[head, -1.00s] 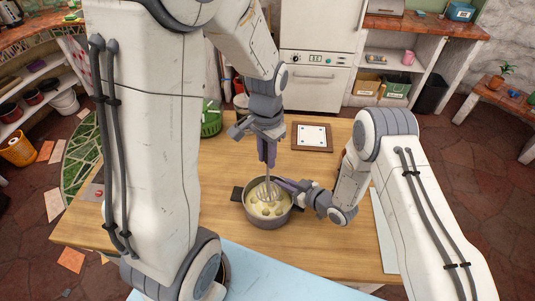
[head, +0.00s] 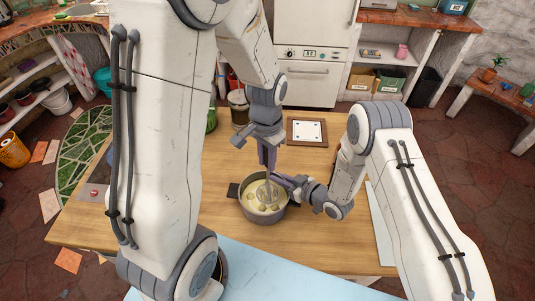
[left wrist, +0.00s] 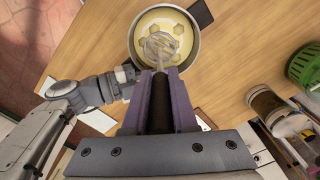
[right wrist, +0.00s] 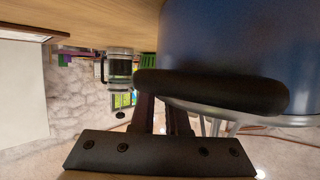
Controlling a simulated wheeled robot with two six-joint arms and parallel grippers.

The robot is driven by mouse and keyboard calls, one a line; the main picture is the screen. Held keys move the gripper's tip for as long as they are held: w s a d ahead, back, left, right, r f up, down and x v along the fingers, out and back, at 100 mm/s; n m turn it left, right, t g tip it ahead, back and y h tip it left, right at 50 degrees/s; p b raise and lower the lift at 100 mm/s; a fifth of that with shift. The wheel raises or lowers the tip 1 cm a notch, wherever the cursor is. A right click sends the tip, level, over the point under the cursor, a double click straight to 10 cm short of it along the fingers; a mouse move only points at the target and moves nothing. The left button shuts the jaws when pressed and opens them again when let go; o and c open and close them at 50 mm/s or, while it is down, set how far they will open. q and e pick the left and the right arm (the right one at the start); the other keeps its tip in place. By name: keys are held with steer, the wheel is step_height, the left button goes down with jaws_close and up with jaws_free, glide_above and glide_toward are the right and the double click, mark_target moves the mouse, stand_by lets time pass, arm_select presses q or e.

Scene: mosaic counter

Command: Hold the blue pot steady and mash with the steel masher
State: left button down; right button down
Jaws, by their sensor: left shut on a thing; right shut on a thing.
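The blue pot (head: 262,215) stands upright on the wooden counter, holding pale yellow mash with several lumps. The steel masher (left wrist: 160,45) is upright with its wire head inside the pot; how deep it sits is unclear. My left gripper (head: 267,165) is above the pot, shut on the masher's dark handle (left wrist: 160,105). My right gripper (head: 284,185) is at the pot's right side, shut on its black side handle (right wrist: 210,90). The blue wall (right wrist: 240,45) fills the upper right of the right wrist view. The opposite handle (head: 233,190) is free.
Behind the pot are a framed white tile (head: 307,132), a lidded jar (head: 238,108) and a green basket (head: 211,118). A light blue surface (head: 280,270) lies in front. A grey panel with a red button (head: 95,194) is at left. Counter left of the pot is clear.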

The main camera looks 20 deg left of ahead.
arm_select(q)
steer(key=shift+f, duration=3.2)
steer(key=shift+r, duration=2.35)
steer(key=shift+w+a, duration=0.1)
steer(key=shift+a, duration=1.05)
steer(key=shift+f, duration=0.1)
steer(key=shift+f, duration=2.2)
step_height(320, 180, up, 5)
steer(key=shift+f, duration=0.2)
